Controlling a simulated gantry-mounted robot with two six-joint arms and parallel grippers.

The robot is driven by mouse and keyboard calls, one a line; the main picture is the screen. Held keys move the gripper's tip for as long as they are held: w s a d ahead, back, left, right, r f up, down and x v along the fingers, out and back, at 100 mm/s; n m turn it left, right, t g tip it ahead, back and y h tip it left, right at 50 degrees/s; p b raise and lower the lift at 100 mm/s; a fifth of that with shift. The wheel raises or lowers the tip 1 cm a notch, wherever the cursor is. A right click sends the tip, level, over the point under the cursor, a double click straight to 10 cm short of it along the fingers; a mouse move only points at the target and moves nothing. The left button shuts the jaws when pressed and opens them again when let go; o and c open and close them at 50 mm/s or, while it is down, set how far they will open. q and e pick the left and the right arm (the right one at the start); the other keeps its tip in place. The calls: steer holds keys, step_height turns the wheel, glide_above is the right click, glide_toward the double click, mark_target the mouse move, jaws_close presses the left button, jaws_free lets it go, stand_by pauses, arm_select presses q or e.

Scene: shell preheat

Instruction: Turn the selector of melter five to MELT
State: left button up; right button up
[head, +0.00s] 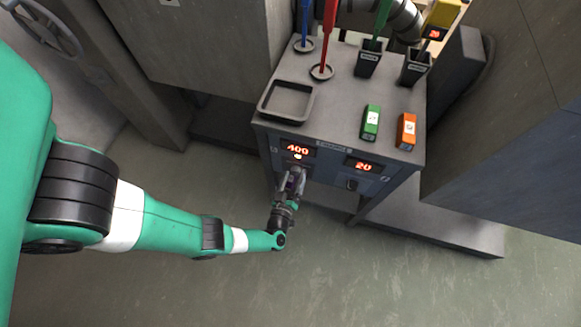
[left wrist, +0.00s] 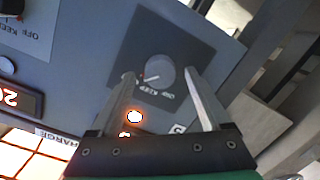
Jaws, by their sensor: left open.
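The left selector (left wrist: 160,72) is a round grey knob on a dark square plate, with lettering beside it that is partly legible as OFF and KEEP. A red mark and a white line show at its edge; I cannot tell for sure which setting it points to. My left gripper (head: 291,180) is open at the front panel, below the lit display reading 400 (head: 298,149). In the left wrist view its fingers stand on either side of the knob; contact cannot be told. In the head view the gripper hides this knob. My right gripper is not in view.
A second selector (head: 352,185) sits below a display reading 20 (head: 364,165). On the cabinet top (head: 335,115) are an empty black tray (head: 286,102), a green block (head: 371,122), an orange block (head: 406,131) and coloured sticks in holders. Open floor lies in front.

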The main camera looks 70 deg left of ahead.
arm_select(q)
steer(key=p+v, duration=0.2)
steer(key=v, duration=0.9)
steer(key=shift+s+r, duration=0.1)
steer(key=shift+s, duration=0.05)
